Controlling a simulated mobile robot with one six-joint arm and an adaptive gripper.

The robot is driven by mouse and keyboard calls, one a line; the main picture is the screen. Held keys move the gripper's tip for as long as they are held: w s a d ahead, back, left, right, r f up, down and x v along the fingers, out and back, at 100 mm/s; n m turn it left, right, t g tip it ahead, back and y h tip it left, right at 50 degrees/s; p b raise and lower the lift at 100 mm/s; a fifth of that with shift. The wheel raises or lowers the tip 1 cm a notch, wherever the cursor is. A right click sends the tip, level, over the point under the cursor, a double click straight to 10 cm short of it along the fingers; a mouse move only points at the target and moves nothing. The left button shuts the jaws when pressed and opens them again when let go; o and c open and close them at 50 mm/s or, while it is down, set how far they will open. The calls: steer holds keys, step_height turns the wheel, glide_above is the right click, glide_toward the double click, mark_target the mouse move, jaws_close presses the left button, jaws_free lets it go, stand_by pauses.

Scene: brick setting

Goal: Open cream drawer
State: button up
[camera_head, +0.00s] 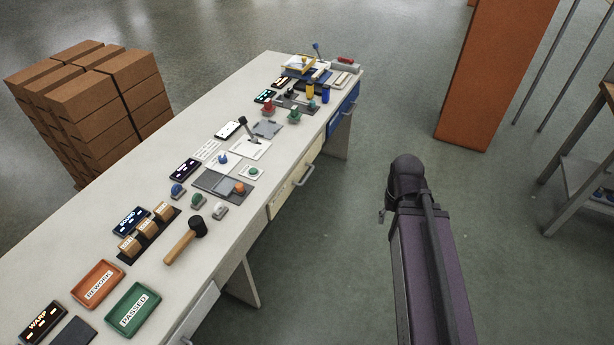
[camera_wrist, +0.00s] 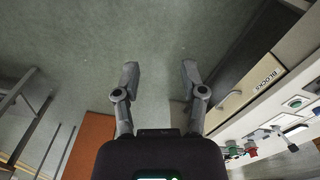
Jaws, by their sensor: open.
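The cream drawer (camera_head: 283,200) is in the middle of the workbench's front side, with a bar handle and a small label. It looks shut, flush with the bench front. In the wrist view the cream drawer front (camera_wrist: 240,98) is on the right, beside the label "BLOCKS". My gripper (camera_wrist: 159,70) is open and empty over bare floor, with its two fingers apart, to the left of the drawer and not touching it. In the head view my arm stands right of the bench, and the fingers cannot be made out there.
The workbench (camera_head: 100,232) carries a mallet (camera_head: 186,242), an orange tray (camera_head: 97,285), a green tray (camera_head: 133,309), buttons and a lever. A blue drawer (camera_head: 343,112) is at its far end. An orange pillar (camera_head: 492,75) and a rack stand right. The floor between is clear.

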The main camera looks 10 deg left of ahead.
steer(key=m+t+y+b, duration=0.8)
steer(key=t+y+b, duration=0.35)
steer(key=b, duration=3.05)
glide_toward(308, 175)
steer(key=v, duration=0.3)
steer(key=shift+d+f+g, duration=0.15)
steer(key=shift+d+g, duration=0.1)
steer(key=shift+d, duration=0.1)
steer(key=b+x, duration=0.2)
steer(key=x, duration=1.1)
steer(key=shift+w+a, duration=0.15)
steer(key=shift+a, duration=0.15)
jaws_close()
